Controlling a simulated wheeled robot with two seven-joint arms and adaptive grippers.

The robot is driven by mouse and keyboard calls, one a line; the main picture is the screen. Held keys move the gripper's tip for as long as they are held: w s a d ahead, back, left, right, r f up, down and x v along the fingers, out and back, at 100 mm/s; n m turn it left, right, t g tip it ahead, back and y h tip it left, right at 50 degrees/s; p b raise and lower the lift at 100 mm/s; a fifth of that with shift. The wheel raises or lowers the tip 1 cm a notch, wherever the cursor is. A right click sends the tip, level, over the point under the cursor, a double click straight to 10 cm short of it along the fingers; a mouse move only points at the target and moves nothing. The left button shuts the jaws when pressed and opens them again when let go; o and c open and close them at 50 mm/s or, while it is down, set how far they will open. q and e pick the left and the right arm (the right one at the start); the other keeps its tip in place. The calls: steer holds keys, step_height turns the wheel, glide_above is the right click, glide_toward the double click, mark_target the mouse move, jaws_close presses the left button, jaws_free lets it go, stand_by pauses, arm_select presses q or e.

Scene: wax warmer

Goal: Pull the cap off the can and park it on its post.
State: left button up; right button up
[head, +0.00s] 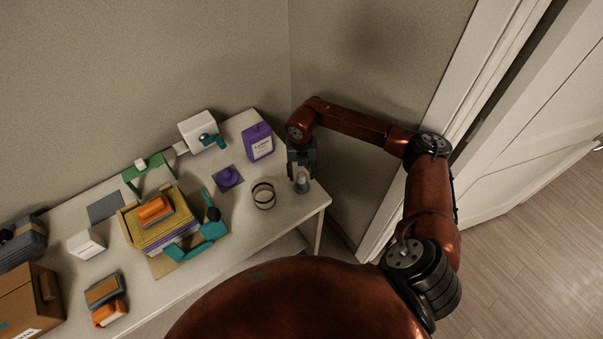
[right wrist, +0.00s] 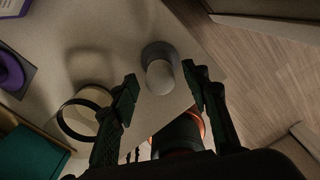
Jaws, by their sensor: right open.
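A pale can (head: 263,196) with a dark rim stands near the front right of the table; it also shows in the right wrist view (right wrist: 82,117). Its top looks open. A grey round-topped piece (head: 302,184) on a wider round base stands near the table's right corner, right of the can; it also shows in the right wrist view (right wrist: 160,76). I cannot tell whether it is the post alone or bears the cap. My right gripper (head: 302,168) is open above this piece, its fingers on either side in the wrist view. My left gripper is out of view.
The table's right edge is close to the gripper.

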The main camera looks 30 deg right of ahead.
steer(key=shift+r, duration=0.2)
stand_by(0.4)
steer(key=shift+r+p, duration=2.25)
steer(key=shift+r, duration=1.6)
